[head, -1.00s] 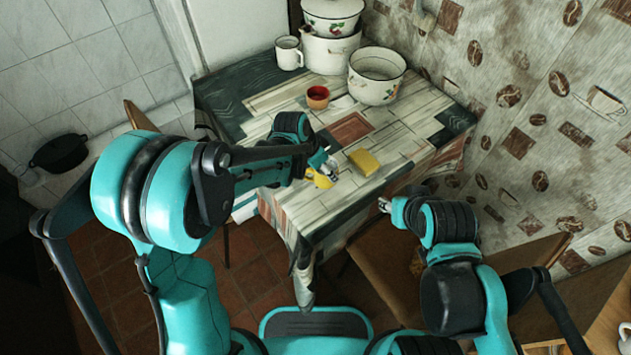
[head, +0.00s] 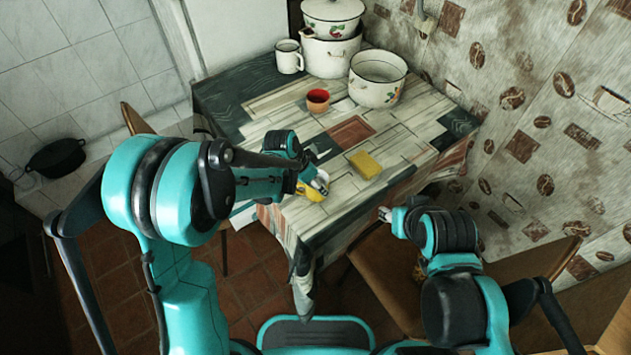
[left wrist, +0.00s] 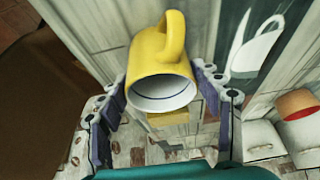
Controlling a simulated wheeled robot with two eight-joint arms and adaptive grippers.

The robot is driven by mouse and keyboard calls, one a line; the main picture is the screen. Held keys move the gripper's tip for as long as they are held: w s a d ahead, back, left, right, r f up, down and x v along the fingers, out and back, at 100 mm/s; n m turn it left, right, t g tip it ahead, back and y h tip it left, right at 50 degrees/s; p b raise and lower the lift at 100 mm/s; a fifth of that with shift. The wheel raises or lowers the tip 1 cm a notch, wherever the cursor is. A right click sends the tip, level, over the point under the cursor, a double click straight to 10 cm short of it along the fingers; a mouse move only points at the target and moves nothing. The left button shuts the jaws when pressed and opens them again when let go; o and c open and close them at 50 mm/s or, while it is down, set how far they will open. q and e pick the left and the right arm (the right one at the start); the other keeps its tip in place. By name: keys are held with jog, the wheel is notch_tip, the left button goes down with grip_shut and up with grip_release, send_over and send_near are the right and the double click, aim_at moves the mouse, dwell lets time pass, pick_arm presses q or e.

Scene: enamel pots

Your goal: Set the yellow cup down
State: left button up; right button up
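The yellow cup (head: 310,192) is at the front left edge of the table, in my left gripper (head: 317,181). In the left wrist view the cup (left wrist: 160,60) sits between the two fingers (left wrist: 160,85), which press against its sides. Its white inside with a blue rim line faces the camera, and its handle points to the top of that picture. Whether its base touches the table is hidden. My right gripper (head: 384,214) is off the table's front right side, away from the cup; its fingers are too small to read.
The patterned table (head: 262,105) bears a yellow sponge (head: 365,164), a small red cup (head: 317,100), a white mug (head: 289,57), a white open pot (head: 377,80) and stacked pots (head: 331,52) at the back. The table's middle is mostly clear. A chair (head: 372,270) stands in front.

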pick_arm(q)
jog(key=shift+o, duration=0.8)
jog(key=shift+r, duration=0.2)
jog(key=p+v, duration=0.5)
jog(key=v, duration=0.7)
jog(key=s+a+r+n+t+y, duration=0.2)
jog(key=s+a+r+n, duration=0.2)
jog(key=s, duration=0.4)
jog(key=s+a+r+n+t+y, duration=0.1)
jog(key=s+a+r+n+t, duration=0.1)
jog(key=s+a+r+n, duration=0.3)
jog(key=s+a+n, duration=0.1)
jog(key=s+a, duration=0.2)
jog(key=a, duration=0.1)
jog(key=shift+a+n+y, duration=0.3)
jog(key=shift+n+y, duration=0.1)
jog(key=shift+d, duration=0.1)
